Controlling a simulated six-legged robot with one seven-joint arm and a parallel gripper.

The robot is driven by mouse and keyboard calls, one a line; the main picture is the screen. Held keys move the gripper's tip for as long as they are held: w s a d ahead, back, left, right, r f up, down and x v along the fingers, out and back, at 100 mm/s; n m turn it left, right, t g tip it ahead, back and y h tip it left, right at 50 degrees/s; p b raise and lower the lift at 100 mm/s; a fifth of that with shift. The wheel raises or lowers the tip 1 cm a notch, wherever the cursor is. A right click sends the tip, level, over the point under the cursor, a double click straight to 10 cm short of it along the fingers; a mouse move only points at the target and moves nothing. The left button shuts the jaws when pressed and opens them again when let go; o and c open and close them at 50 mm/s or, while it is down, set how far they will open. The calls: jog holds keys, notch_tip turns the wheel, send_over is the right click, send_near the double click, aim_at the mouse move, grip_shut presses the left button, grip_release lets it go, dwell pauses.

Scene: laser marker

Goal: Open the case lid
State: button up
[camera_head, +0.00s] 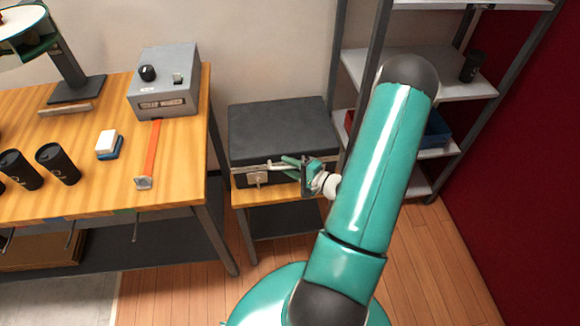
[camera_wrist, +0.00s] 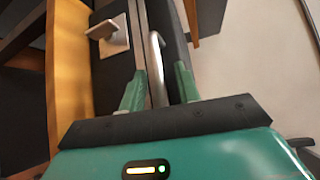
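The black case (camera_head: 280,130) with silver trim sits closed on a small wooden table, its lid (camera_head: 278,125) down. A metal latch (camera_head: 257,178) is on its front; it also shows in the wrist view (camera_wrist: 108,35). My gripper (camera_head: 287,166) is at the front right of the case, pointing left along its front. In the wrist view my gripper (camera_wrist: 159,70) is open, with one green finger on each side of a pale metal bar (camera_wrist: 155,55) at the case's front. A gap shows beside the bar; whether a finger touches it, I cannot tell.
A metal shelf unit (camera_head: 410,65) stands behind and right of the case. A wall is close behind the case.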

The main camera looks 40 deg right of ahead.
jog(key=shift+c, duration=0.2)
grip_shut()
jog(key=shift+r, duration=0.1)
